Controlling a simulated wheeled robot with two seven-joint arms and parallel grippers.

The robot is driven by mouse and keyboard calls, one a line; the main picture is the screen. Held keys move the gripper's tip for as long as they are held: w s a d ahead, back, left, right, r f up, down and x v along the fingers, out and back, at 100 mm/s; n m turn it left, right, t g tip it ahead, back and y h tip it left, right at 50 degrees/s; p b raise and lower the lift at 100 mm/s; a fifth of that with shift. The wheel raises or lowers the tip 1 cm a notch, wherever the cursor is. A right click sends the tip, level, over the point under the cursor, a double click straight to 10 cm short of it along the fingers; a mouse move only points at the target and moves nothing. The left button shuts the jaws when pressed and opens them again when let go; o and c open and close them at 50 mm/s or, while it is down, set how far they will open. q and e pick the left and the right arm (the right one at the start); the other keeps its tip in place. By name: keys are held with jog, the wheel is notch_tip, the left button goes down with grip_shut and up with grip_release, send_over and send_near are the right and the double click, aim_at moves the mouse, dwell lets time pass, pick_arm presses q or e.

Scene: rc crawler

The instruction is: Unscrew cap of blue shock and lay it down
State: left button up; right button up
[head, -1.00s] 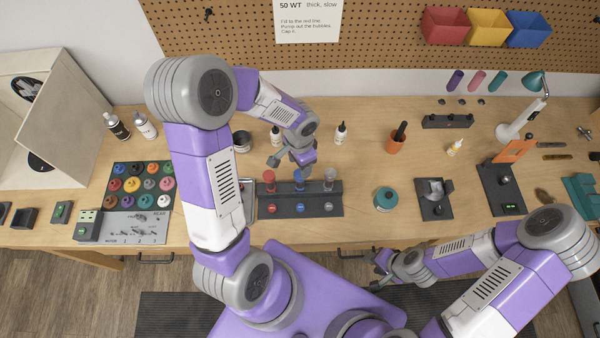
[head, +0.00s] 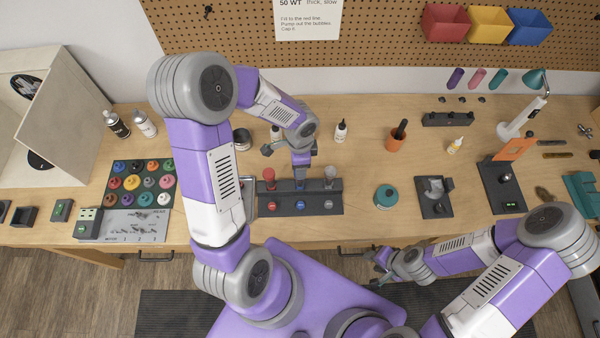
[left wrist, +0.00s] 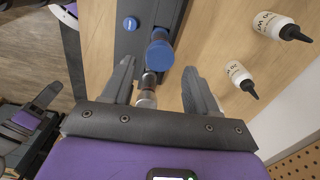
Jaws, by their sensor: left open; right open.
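The blue shock's round blue cap (left wrist: 160,52) shows in the left wrist view, between and slightly beyond my open left fingertips (left wrist: 158,70). A silver-grey cylinder (left wrist: 147,92) shows below it, between the fingers. In the head view my left gripper (head: 302,172) points down over the middle of the dark shock stand (head: 335,206) and hides most of the blue shock. The stand's blue disc (head: 300,206) is visible in front. My right gripper (head: 378,270) is open and empty, low in front of the table edge.
A red-capped shock (head: 269,178) and a clear-topped shock (head: 330,177) stand on either side in the stand. Bottles (head: 341,131) stand behind it.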

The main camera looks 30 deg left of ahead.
pick_arm(q)
jog(key=shift+f, duration=0.45)
jog(key=shift+f+b, duration=0.15)
jog(key=shift+b, duration=0.2)
jog(key=shift+f+b, duration=1.15)
jog(key=shift+f, duration=0.1)
jog(key=shift+c, duration=0.3)
jog(key=c, duration=0.9)
jog(key=shift+c, duration=0.3)
jog(key=shift+r, duration=0.15)
